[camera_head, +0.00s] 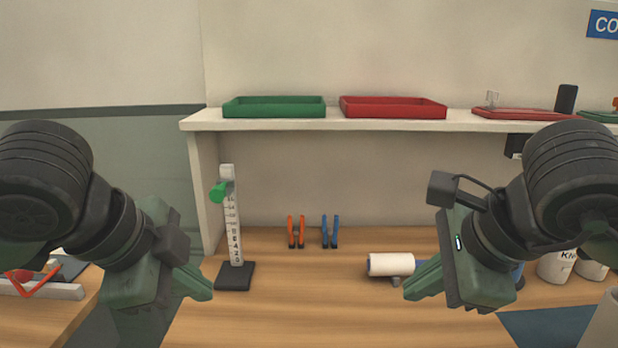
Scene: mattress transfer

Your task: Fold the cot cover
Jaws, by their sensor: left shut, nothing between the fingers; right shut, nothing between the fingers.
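No cot or cot cover shows in the head view. My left gripper (203,290) is shut and empty, over the left part of the wooden bench, just left of the black base of a measuring stand. My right gripper (412,289) is shut and empty, in front of a white roll on the bench. The two grippers are well apart and point inward toward each other.
The wooden bench (300,310) is clear between my grippers. Behind stand a measuring stand (234,225), orange clamp (296,232), blue clamp (330,232) and white roll (390,264). A shelf (330,124) above holds a green tray (274,112) and red tray (393,112).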

